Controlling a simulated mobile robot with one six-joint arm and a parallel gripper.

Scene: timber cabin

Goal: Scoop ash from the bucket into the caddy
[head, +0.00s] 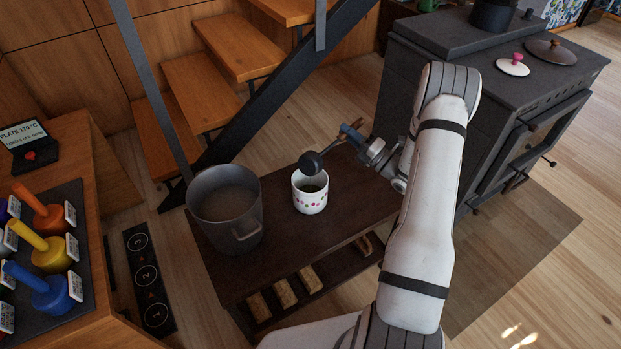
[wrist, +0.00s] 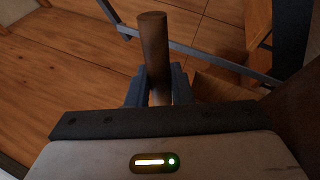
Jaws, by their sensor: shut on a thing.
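My gripper (head: 352,134) is shut on the handle of a dark scoop (head: 312,162); the wrist view shows the round brown handle (wrist: 153,55) between the blue fingers (wrist: 155,88). The scoop's bowl is tilted over the mouth of a white caddy with coloured dots (head: 310,203), at or just above its rim. Some dark content shows inside the caddy. The grey metal bucket (head: 237,235) stands to its left on the dark bench, with greyish-brown ash (head: 225,203) inside. Whether ash is in the scoop cannot be seen.
The dark bench (head: 350,220) has a lower shelf with several logs. A black stove (head: 480,100) stands to the right and wooden stairs (head: 205,90) behind. A side table (head: 95,200) with coloured tools is at the left. The bench's right part is clear.

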